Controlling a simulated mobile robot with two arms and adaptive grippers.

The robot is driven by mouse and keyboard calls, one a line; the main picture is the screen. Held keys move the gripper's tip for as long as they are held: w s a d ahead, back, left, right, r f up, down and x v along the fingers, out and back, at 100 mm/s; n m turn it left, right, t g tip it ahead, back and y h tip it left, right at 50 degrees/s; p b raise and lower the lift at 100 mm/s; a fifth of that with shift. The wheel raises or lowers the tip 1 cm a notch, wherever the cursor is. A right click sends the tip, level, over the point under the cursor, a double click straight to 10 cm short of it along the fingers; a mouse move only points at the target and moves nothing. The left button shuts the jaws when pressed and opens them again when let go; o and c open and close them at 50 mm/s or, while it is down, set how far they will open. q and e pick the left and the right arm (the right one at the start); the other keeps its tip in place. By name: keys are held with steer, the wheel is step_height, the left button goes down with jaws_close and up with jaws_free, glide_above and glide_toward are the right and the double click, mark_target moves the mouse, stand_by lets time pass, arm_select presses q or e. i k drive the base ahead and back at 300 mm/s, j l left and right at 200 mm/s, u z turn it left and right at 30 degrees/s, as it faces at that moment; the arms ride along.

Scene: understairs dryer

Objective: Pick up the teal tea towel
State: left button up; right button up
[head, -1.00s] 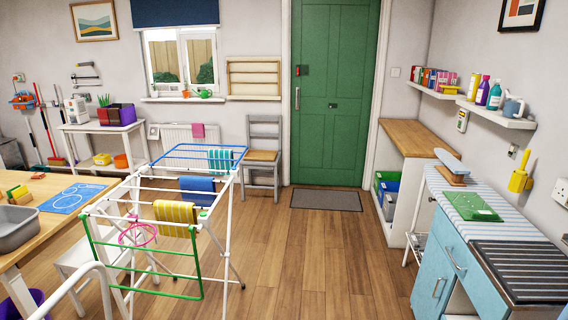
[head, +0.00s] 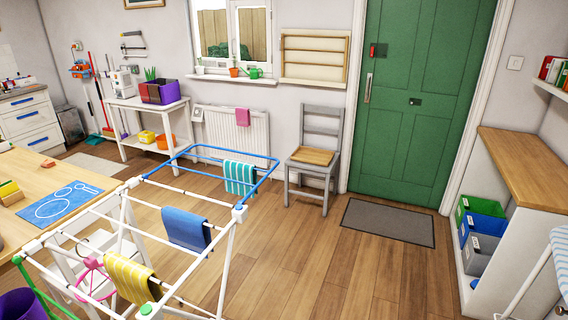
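The teal tea towel (head: 240,179), with pale stripes, hangs over the blue rail at the far end of the white drying rack (head: 228,242). A blue towel (head: 186,230) hangs on a rail nearer to me, and a yellow striped towel (head: 131,277) hangs nearer still. The teal towel hangs apart from both. Neither of my grippers shows in the head view.
A grey chair (head: 316,157) stands behind the rack, right of the radiator (head: 232,136). A wooden table (head: 62,196) is at the left. A doormat (head: 389,222) lies before the green door (head: 418,100). The wooden floor (head: 310,266) right of the rack is clear.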

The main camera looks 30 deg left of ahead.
mark_target(241, 172)
steer(key=i+l+u, duration=0.1)
steer(key=i+u, duration=0.2)
steer(key=i, duration=0.25)
steer(key=i+l+u, duration=0.25)
steer(key=i, duration=0.3)
steer(key=j, duration=0.1)
